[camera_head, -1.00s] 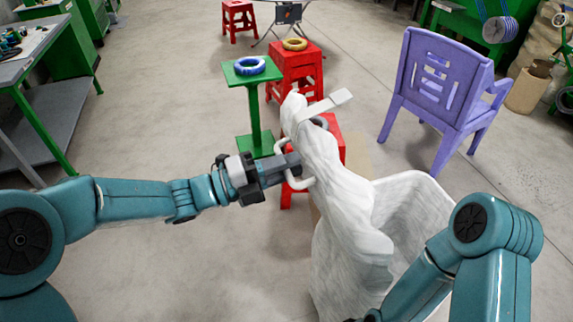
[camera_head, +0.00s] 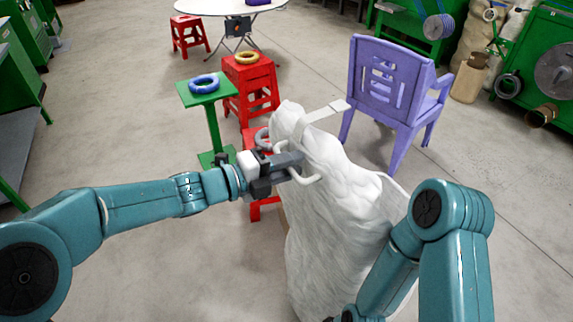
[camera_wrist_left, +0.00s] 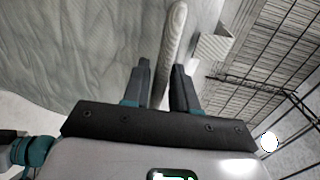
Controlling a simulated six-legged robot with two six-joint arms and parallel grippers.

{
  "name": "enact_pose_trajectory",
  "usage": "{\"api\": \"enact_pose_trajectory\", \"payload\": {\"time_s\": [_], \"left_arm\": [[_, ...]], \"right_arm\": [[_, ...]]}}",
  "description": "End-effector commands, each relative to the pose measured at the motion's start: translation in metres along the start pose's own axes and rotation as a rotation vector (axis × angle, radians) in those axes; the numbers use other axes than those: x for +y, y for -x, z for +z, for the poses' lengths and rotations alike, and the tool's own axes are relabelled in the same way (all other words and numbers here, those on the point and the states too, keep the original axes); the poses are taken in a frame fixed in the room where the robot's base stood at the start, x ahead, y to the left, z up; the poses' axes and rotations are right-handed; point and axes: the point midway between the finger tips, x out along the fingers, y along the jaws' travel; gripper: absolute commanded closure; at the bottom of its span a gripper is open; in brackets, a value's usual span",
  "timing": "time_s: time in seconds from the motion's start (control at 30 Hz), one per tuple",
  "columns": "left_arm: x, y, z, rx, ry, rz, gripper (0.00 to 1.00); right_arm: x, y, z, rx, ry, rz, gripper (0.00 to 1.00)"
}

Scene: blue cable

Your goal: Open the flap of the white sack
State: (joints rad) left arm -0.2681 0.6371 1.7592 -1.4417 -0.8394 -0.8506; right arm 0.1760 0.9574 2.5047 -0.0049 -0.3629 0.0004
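The white sack (camera_head: 335,240) stands in front of me, right of centre in the head view. Its flap (camera_head: 292,122) is raised, with a pale strap (camera_head: 325,113) sticking out to the right. White handle loops (camera_head: 305,178) are on the flap. My left gripper (camera_head: 298,165) is at these handles. In the left wrist view, a white handle (camera_wrist_left: 172,50) runs between the two fingers (camera_wrist_left: 162,85), which sit close on either side of it. My right arm reaches down at the right, and its gripper is below the picture edge.
A red stool (camera_head: 255,142) is behind the sack. A green stand (camera_head: 208,97) holds a blue ring (camera_head: 204,83), and another red stool (camera_head: 250,85) holds a yellow ring (camera_head: 247,58). A purple chair (camera_head: 387,90) stands behind right.

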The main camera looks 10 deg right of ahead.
Motion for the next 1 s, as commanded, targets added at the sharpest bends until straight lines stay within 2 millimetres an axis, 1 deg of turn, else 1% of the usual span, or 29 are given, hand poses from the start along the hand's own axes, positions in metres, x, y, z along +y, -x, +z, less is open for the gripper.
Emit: {"api": "enact_pose_trajectory", "payload": {"time_s": [0.3,0.37,0.43,0.57,0.8,0.9,1.0], "left_arm": [[0.0,0.001,0.0,0.001,-0.001,-0.001,0.62],[0.0,0.004,0.0,0.0,-0.001,-0.002,0.62],[0.0,0.011,0.001,-0.001,0.0,-0.003,0.62],[0.001,0.038,0.001,-0.004,0.0,-0.002,0.62],[0.001,0.104,0.002,-0.006,-0.001,-0.002,0.62],[0.001,0.127,0.001,-0.004,-0.001,-0.001,0.62],[0.001,0.144,0.001,-0.003,-0.001,-0.001,0.62]], "right_arm": [[0.0,0.0,0.0,0.0,0.0,0.0,1.0],[0.0,-0.001,0.0,0.0,0.0,0.0,1.0],[0.001,-0.002,0.0,0.0,0.0,0.0,1.0],[0.002,-0.006,0.0,0.0,0.0,0.0,1.0],[0.004,-0.012,0.0,0.0,0.0,0.0,1.0],[0.005,-0.014,0.0,0.0,0.0,0.0,1.0],[0.005,-0.015,0.0,0.0,0.0,0.0,1.0]]}}
